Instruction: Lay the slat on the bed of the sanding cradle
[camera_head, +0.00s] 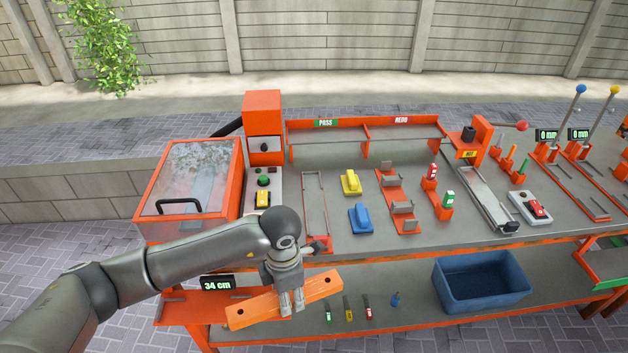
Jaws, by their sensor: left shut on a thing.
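The slat (322,287) is an orange plank with a dark hole near its left end. My left gripper (291,308) is shut on it near the middle, fingers pointing down. The slat is slightly tilted in the picture, its right end higher, at the front of the bench by the 34 cm display. I cannot tell whether it touches the ledge below. The orange holder with grey brackets (398,203) on the bench top looks like the sanding cradle; it is empty, right of the yellow sanding block (351,182) and blue sanding block (360,218). My right gripper is not in view.
An orange box with a clear lid (195,175) stands at the left. A red-edged frame (315,205) and a long grey tray (487,198) lie on the bench. PASS and REDO shelves (365,130) line the back. A blue bin (482,282) sits on the lower shelf.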

